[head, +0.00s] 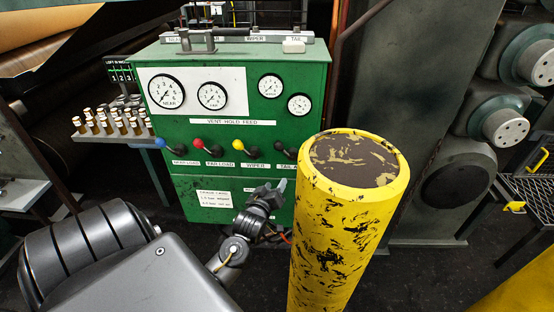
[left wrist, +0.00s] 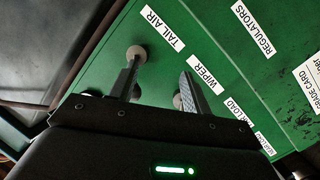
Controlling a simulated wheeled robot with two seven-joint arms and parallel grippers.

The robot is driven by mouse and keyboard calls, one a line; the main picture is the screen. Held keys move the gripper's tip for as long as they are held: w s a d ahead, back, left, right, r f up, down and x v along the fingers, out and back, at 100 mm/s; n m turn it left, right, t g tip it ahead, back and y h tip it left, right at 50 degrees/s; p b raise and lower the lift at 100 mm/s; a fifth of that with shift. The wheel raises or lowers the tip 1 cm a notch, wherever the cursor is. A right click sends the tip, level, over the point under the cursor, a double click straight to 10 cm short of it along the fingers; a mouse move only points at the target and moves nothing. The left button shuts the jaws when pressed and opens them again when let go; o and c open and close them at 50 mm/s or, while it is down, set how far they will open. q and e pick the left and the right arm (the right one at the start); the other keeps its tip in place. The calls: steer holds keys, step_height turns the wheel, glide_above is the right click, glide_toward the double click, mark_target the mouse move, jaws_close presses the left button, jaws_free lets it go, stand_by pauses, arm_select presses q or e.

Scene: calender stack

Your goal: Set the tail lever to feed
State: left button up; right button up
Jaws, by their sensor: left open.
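The tail lever (head: 280,146) is the rightmost of the row of levers on the green panel, with a dark grey knob. In the head view its knob lies to the left of its hub, on the side of the word VENT in the VENT HOLD FEED strip (head: 233,122). My left gripper (head: 279,187) is open in front of the panel, below the tail lever. In the left wrist view the open fingers (left wrist: 160,70) face the panel. A greyish knob (left wrist: 136,54) shows at the left fingertip, near the TAIL AIR label (left wrist: 164,27); I cannot tell whether they touch. My right gripper is not in view.
A worn yellow post (head: 345,220) stands just right of my left gripper and covers the panel's right edge. Levers with blue (head: 160,143), red (head: 198,144) and yellow (head: 239,144) knobs line the panel to the left. Gauges (head: 166,91) sit above.

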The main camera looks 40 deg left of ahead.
arm_select(q)
steer(key=s+d+f+m+g+h, duration=0.1)
steer(key=s+d+f+m+g, duration=0.1)
steer(key=f, duration=0.9)
steer(key=s+d+f+m+g+h, duration=0.1)
steer(key=s+d+f+m+g, duration=0.1)
steer(key=f, duration=0.8)
steer(key=shift+s+d+f+m+h, duration=0.3)
steer(key=shift+s+d+f+h, duration=0.1)
steer(key=shift+d, duration=0.45)
